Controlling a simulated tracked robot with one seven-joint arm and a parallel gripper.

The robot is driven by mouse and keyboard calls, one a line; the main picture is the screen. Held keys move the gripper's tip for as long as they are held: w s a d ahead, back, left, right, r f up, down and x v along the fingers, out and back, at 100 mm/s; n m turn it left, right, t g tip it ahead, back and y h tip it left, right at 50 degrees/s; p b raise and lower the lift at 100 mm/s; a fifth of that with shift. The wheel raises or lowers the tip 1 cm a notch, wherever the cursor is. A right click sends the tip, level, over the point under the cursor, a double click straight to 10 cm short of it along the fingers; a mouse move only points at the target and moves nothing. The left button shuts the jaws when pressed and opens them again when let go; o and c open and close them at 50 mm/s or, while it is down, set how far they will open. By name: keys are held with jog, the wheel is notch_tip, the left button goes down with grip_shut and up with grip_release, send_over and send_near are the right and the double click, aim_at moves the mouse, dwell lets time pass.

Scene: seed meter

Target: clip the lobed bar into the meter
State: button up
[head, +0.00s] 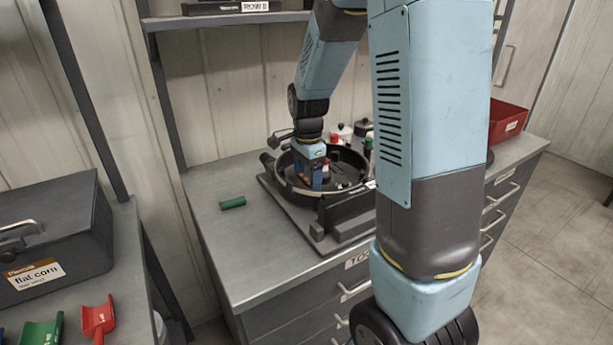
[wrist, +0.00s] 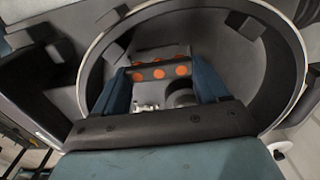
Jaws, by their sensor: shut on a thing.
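The meter is a round dark housing (head: 347,203) with a raised rim, on a dark base on the grey bench; the wrist view shows its pale rim (wrist: 301,72) around my fingers. My gripper (head: 314,183) points down into the open housing. In the wrist view its two blue fingers (wrist: 160,74) are shut on a dark bar with several orange round spots (wrist: 145,74), which looks like the lobed bar. The bar spans between the fingertips, inside the rim's outline. I cannot tell whether it touches the housing floor. The head view hardly shows the bar.
A green cylinder (head: 232,202) lies on the bench left of the meter. A grey case (head: 55,230) and a red scoop (head: 98,319) are on the left bench.

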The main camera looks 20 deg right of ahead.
jog(key=shift+f, duration=0.85)
dwell(1.3)
